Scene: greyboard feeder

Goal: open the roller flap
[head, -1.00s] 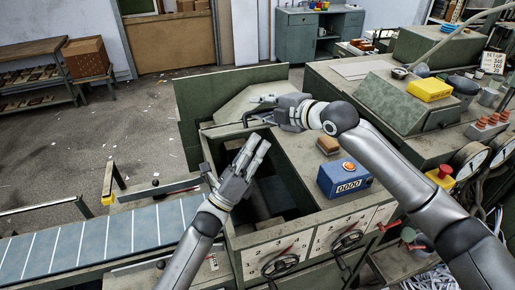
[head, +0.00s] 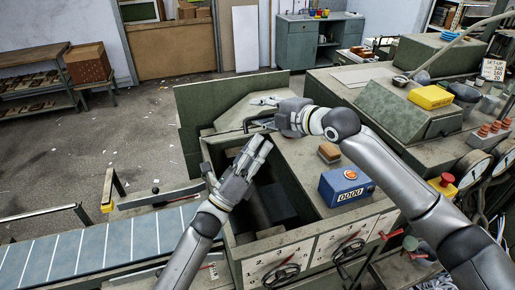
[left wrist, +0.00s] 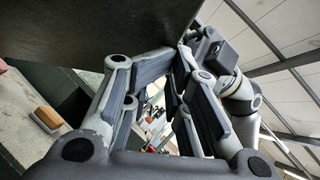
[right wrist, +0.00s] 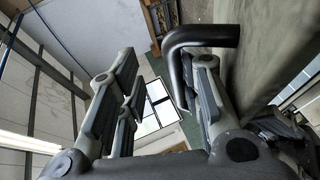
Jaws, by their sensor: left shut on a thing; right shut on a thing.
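A dark bent bar handle (right wrist: 202,36) stands on a broad grey-green panel (right wrist: 275,50) in the right wrist view; I take this panel for the roller flap. In the head view the handle (head: 247,124) shows as a small dark hook behind the open bay. My right gripper (head: 270,112) is at the handle and shut on it. My left gripper (head: 266,141) is over the far part of the bay, close below the right one. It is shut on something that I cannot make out. A dark plate (left wrist: 100,35) lies close beside its fingers in the left wrist view.
The open bay (head: 222,172) is deep and dark inside. A blue counter box (head: 345,187) and a brown block (head: 329,152) stand on the machine top. A tall green guard (head: 190,115) is behind. A conveyor (head: 100,245) runs to the left.

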